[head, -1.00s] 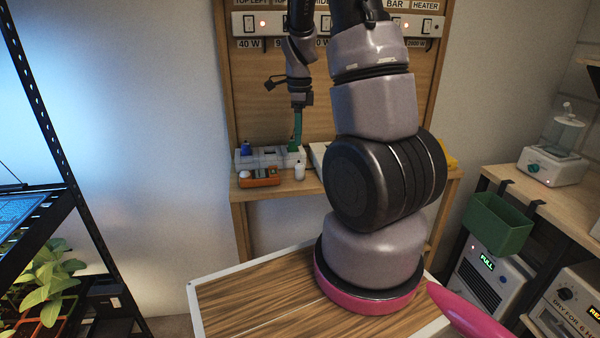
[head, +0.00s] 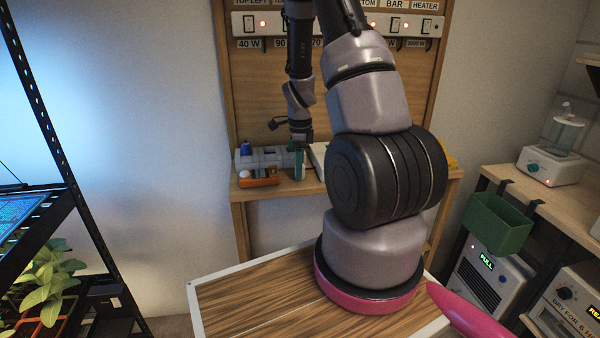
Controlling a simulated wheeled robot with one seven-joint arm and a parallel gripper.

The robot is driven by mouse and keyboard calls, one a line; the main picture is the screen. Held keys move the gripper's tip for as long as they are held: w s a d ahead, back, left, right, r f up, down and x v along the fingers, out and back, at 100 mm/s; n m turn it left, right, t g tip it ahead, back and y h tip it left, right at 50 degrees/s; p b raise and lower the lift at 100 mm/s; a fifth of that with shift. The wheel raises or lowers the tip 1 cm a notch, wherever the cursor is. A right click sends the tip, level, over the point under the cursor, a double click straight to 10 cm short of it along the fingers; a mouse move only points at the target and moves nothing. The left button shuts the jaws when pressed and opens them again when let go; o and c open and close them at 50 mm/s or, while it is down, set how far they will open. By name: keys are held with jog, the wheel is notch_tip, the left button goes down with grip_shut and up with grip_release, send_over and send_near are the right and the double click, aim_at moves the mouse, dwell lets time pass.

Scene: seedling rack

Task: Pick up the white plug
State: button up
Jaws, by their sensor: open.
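My gripper (head: 299,163) points down at the front of the wooden shelf, with its green fingers low, close to the shelf top. It is seen nearly edge-on and is open. The small white plug that stood upright at this spot is now hidden behind the fingers. I cannot tell whether the fingers are around it or only in front of it.
A grey-white power strip (head: 266,157) with a blue plug (head: 246,149) lies left of my gripper on the shelf (head: 265,192). An orange tray (head: 260,181) sits in front of it. A switch panel (head: 330,24) is above. A green bin (head: 497,224) hangs at right.

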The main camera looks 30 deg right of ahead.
grip_shut()
jog(key=shift+r, duration=0.1)
